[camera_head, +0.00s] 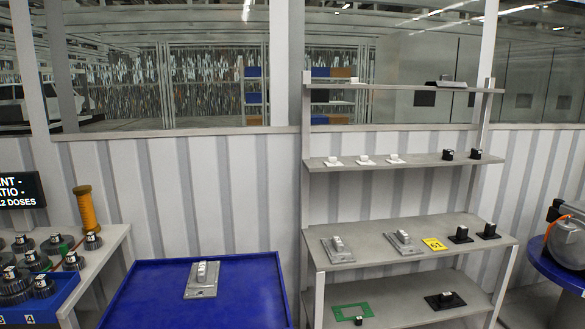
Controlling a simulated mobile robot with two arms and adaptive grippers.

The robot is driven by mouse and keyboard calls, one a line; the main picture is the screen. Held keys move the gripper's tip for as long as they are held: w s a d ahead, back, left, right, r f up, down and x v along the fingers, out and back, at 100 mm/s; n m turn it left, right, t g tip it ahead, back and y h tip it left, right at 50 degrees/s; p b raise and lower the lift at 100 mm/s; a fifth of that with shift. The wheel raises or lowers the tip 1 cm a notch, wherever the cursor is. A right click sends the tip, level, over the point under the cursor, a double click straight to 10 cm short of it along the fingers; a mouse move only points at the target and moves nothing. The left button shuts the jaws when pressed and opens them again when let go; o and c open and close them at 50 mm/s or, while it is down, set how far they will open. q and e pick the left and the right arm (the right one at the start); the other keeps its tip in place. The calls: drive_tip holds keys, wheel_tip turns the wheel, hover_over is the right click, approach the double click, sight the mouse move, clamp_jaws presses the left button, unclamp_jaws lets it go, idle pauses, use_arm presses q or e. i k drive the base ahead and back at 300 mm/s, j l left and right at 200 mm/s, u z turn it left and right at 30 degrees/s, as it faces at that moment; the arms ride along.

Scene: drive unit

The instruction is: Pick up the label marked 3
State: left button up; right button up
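A small white character that looks like a 3 (2,321) shows on the front of the blue bin (52,308) at the bottom left, cut by the picture's edge. A similar 4 (30,320) is to its right. A yellow label (434,244) with dark characters lies on the middle-lower shelf of the rack; I cannot read it surely, and I see no clear 3 on it. Neither of my grippers is in view.
A blue-topped table (150,300) carries one grey metal part (203,279). The shelf rack (380,258) holds several grey, white and black parts. Several dark round parts and a yellow-orange spool (86,208) are on the left bench. A blue round stand (553,268) is at the right.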

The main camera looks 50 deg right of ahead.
sight(363, 160)
drive_tip(key=k+l+z, duration=0.15)
drive_tip(key=k+z, duration=0.2)
drive_tip(key=k, duration=0.3)
drive_tip(key=i+l+z, duration=0.3)
drive_tip(key=l+z, duration=0.15)
drive_tip(key=i+l+z, duration=0.45)
drive_tip(key=k, duration=0.1)
